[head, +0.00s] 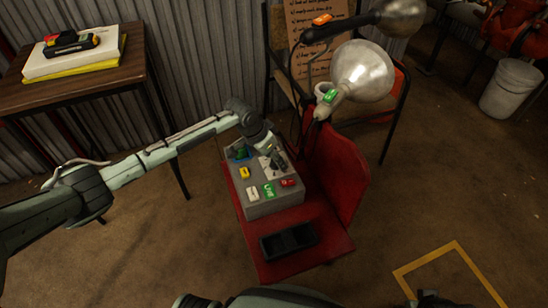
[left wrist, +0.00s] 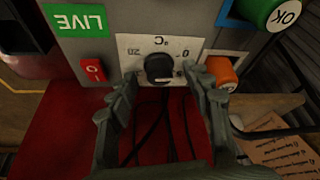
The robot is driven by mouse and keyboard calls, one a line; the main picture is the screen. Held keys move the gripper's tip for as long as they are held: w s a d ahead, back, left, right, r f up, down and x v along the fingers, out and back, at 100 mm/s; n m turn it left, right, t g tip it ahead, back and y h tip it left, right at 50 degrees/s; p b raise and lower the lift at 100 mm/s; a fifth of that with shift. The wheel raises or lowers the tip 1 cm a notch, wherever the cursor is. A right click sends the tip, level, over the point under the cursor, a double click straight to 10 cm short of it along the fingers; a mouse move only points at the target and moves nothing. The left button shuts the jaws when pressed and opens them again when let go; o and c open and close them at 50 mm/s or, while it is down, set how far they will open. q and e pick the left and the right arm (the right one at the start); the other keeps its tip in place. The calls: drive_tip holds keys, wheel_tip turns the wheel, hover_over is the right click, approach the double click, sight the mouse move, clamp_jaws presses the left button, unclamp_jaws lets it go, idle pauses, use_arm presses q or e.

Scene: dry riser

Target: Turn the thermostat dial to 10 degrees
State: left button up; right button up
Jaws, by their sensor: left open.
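The thermostat dial is a round black knob (left wrist: 159,68) on a white plate (left wrist: 128,47) marked °C, 20 and 0, upside down in the left wrist view. A pale mark shows on the knob's lower side; the exact setting is too small to read. The plate sits on a grey box (head: 275,207), which stands on a red chair (head: 250,255). My left gripper (left wrist: 160,84) is open, its fingertips to either side of the knob and close to the plate. I cannot tell whether they touch it. In the head view the left gripper (head: 273,152) hides much of the dial area.
Around the dial are a red switch (left wrist: 92,69), a green LIVE label (left wrist: 76,20), an orange button (left wrist: 221,71) and a green OK button (left wrist: 277,12). A black tray (head: 288,241) lies in front of the box. A lamp (head: 362,72) stands behind.

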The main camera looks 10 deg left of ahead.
use_arm(q)
clamp_jaws()
drive_tip(key=shift+m, duration=0.3)
